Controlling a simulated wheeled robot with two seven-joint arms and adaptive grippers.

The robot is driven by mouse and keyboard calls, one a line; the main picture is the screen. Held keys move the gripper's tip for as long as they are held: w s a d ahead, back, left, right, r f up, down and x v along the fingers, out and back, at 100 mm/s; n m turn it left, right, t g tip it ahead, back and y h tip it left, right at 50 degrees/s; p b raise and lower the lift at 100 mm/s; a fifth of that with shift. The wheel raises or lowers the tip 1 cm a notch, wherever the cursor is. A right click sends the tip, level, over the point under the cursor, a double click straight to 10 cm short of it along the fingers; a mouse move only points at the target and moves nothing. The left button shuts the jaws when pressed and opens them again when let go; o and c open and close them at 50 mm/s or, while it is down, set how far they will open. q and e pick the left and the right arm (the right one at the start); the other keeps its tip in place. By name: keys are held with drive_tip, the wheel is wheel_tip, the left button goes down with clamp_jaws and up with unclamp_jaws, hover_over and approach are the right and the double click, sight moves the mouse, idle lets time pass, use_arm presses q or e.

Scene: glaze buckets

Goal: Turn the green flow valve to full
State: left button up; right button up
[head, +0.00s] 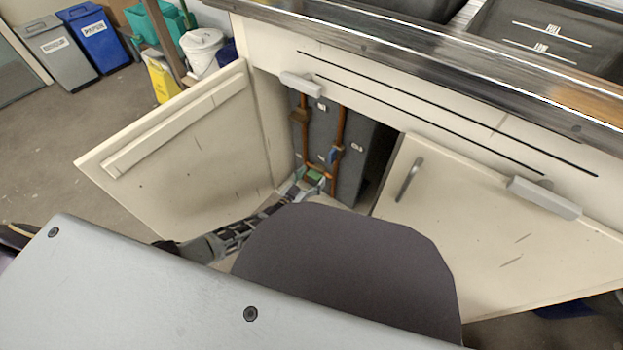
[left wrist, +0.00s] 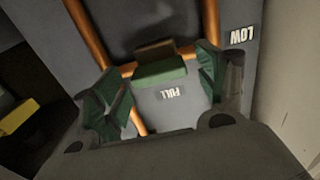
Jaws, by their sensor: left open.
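The green flow valve handle (head: 314,175) is low on the copper pipes inside the open sink cabinet. In the left wrist view the green handle (left wrist: 160,72) lies between my open fingers, with gaps at its sides. A FULL label (left wrist: 172,94) is on the grey panel beside the handle, and a LOW label (left wrist: 242,36) is off to the right. My left gripper (head: 303,180) reaches in at the valve, open; its fingers (left wrist: 160,80) have green pads. My right gripper is in neither view.
The left cabinet door (head: 190,160) is swung open beside my left arm. The right door (head: 480,225) stands on the other side. A blue valve (head: 332,155) is just above the green one. The sink counter edge (head: 400,65) overhangs the opening.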

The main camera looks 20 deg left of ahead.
use_arm(q)
drive_tip(key=c, duration=1)
